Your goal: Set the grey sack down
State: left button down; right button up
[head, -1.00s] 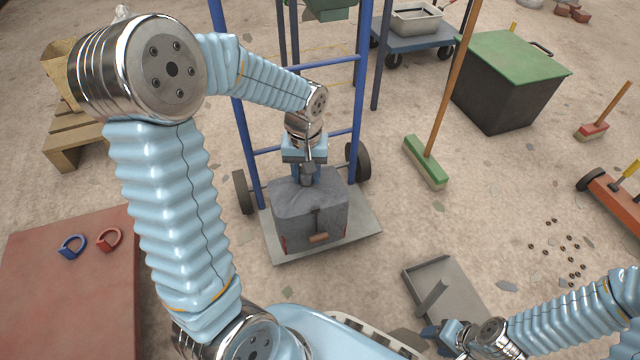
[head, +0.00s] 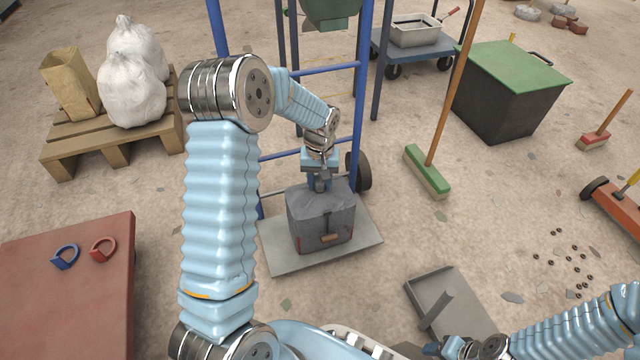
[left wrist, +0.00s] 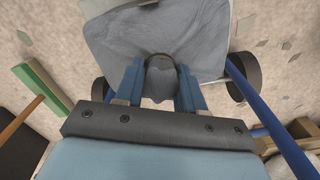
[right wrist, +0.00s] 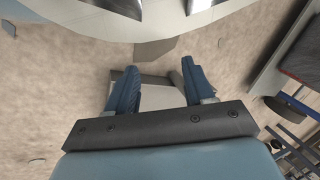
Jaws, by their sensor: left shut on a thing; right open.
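The grey sack (head: 321,218) is a boxy bag with a small brown tag low on its front. It is over the flat grey plate (head: 281,259) of the blue hand truck (head: 362,100); I cannot tell whether it touches the plate. My left gripper (head: 321,183) is above the sack and shut on its top. In the left wrist view the fingers (left wrist: 162,88) pinch the gathered grey neck of the sack (left wrist: 160,45). My right gripper (right wrist: 155,88) is open and empty, low at the front right, near the dustpan.
A grey dustpan (head: 452,296) lies in front right of the plate. A green broom (head: 428,172) and a green-lidded black bin (head: 508,100) stand to the right. A pallet (head: 68,150) with white sacks (head: 132,85) is at the left. A red-brown table top (head: 65,300) is front left.

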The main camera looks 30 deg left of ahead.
pick_arm(q)
jog(key=shift+f, duration=0.3)
jog(key=shift+f, duration=0.2)
jog(key=c, duration=0.7)
grip_release()
